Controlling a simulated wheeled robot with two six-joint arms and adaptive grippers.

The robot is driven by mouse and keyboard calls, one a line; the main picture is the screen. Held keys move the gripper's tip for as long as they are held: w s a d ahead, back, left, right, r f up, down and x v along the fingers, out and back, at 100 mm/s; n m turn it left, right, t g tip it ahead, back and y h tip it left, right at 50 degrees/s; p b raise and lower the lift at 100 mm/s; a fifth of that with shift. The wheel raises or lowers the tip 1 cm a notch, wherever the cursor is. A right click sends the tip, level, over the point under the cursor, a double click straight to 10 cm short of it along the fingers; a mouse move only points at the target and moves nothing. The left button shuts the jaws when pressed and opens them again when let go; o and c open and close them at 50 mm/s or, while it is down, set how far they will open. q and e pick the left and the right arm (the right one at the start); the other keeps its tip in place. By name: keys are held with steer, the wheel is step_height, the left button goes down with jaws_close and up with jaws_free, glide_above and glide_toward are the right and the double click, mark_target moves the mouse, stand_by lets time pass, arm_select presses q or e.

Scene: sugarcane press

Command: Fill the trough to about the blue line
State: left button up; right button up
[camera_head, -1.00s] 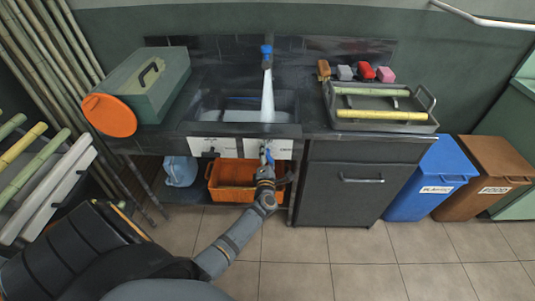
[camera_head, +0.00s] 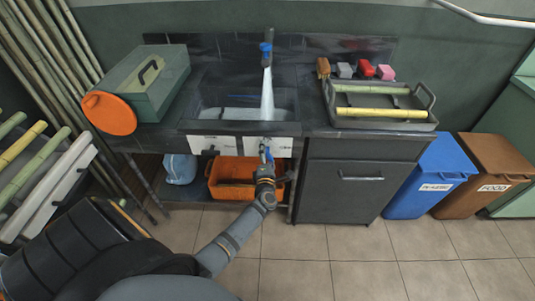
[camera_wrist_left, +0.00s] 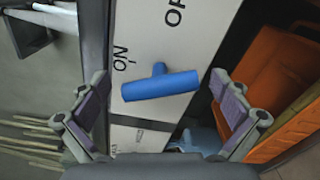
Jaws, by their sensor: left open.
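The trough (camera_head: 190,118) is a dark basin set in the counter. A blue-handled tap (camera_head: 267,50) stands over it, and a pale stream of water (camera_head: 267,95) falls into it. A blue T-shaped handle (camera_wrist_left: 160,86) sits on the white labelled panel (camera_wrist_left: 180,45) below the trough's front. My left gripper (camera_head: 265,168) is in front of that panel. Its fingers are open, one on each side of the handle in the left wrist view, with gaps to both. My right gripper is out of view.
An orange crate (camera_head: 225,172) and a blue jug (camera_head: 180,169) stand under the counter. A green box (camera_head: 150,85) is left of the trough; a grey tray (camera_head: 380,125) with cane pieces is right. Blue (camera_head: 432,175) and brown (camera_head: 490,172) bins stand right. The floor in front is clear.

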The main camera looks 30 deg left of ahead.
arm_select(q)
steer(key=v, duration=1.2)
stand_by(6.8)
